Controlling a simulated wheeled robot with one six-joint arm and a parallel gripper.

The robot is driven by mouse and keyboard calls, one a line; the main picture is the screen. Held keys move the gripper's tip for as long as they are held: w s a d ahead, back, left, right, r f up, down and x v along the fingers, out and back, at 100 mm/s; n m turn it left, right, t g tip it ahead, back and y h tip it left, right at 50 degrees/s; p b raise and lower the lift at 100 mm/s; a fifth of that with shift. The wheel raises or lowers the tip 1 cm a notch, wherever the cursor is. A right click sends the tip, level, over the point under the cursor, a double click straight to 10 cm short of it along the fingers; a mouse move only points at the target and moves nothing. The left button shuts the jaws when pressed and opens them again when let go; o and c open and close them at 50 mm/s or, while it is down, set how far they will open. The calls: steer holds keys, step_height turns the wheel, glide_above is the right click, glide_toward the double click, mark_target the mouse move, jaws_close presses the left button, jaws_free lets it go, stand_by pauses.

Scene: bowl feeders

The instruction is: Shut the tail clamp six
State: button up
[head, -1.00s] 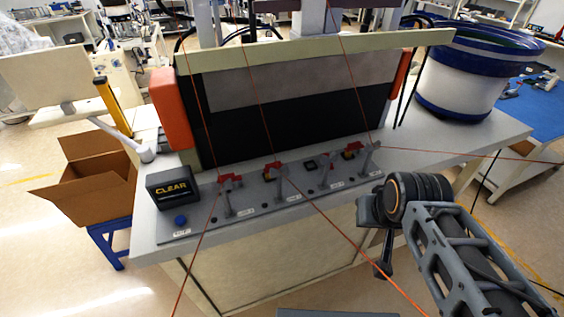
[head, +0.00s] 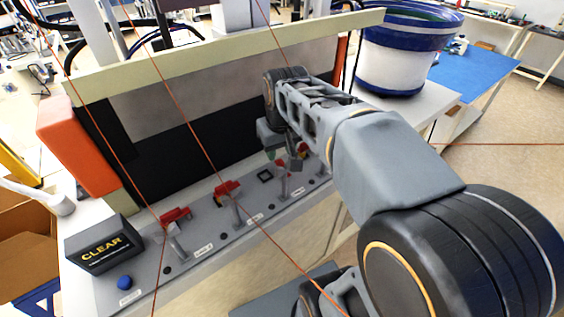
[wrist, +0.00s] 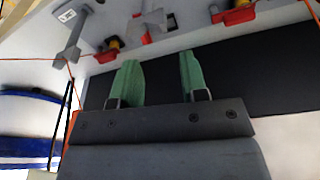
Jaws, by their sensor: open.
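A grey plate (head: 207,252) carries a row of clamps with grey levers and red parts: one at the left (head: 175,228), one in the middle (head: 230,196), and others farther right (head: 284,180), partly hidden by my arm. Their labels are too small to read, so I cannot tell which is tail clamp six. My gripper (head: 284,150) is over the right end of the row. In the wrist view its green fingers (wrist: 160,78) are apart with nothing between them.
A dark panel (head: 170,165) stands behind the row, with an orange block (head: 75,148) at its left. A black CLEAR box (head: 102,243) and a blue button (head: 124,282) are at the plate's left end. A blue-and-white bowl feeder (head: 400,55) stands at the right.

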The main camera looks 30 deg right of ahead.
steer(key=g, duration=0.2)
glide_above(284, 164)
steer(key=f, duration=1.5)
steer(key=shift+s+a+p, duration=0.1)
steer(key=shift+s+p, duration=0.15)
steer(key=shift+p, duration=0.1)
jaws_close()
